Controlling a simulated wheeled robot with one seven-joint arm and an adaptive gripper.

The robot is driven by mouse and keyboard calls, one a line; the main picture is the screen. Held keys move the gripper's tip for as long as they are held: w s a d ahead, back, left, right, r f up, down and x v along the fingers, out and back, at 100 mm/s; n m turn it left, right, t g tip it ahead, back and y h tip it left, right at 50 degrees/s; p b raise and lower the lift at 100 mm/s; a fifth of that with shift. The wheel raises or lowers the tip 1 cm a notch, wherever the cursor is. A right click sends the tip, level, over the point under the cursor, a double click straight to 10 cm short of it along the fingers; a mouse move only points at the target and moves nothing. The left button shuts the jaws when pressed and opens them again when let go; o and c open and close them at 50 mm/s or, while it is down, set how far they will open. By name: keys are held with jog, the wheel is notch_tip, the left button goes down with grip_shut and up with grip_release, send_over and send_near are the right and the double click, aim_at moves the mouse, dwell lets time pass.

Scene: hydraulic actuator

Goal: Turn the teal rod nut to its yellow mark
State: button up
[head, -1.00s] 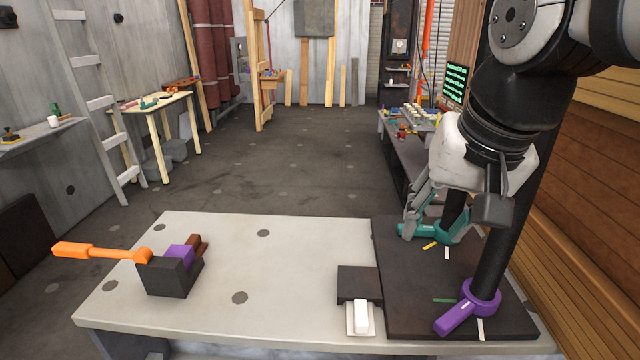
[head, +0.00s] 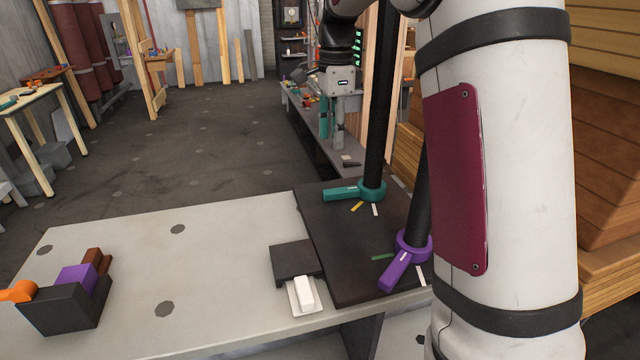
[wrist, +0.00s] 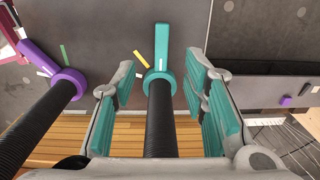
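The teal rod nut (head: 372,190) sits around the base of a black rod on the dark plate, its handle pointing left in the head view. The yellow mark (head: 357,207) lies on the plate beside it, off the handle's line, with a white mark (head: 375,210) nearby. In the wrist view the teal nut (wrist: 161,84) has its handle pointing up, and the yellow mark (wrist: 141,59) is left of the handle. My gripper (wrist: 160,75) is open, its teal-padded fingers on either side of the rod in that picture. In the head view my gripper (head: 333,135) is beyond the rod, above and apart from the nut.
A purple nut (head: 400,262) on a second black rod stands nearer, with a green mark (head: 383,257) beside it. A white block (head: 304,292) lies left of the plate (head: 330,280). A dark block holding coloured pieces (head: 65,308) is at the left. The table's middle is clear.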

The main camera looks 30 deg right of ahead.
aim_at(333, 191)
jog(key=f+p, duration=0.1)
jog(key=f, duration=0.6)
jog(key=f+p, duration=0.1)
jog(key=f, duration=0.6)
jog(key=shift+w+d+f+p, duration=0.15)
jog(key=shift+w+p, duration=0.05)
jog(key=shift+p, duration=0.15)
grip_shut()
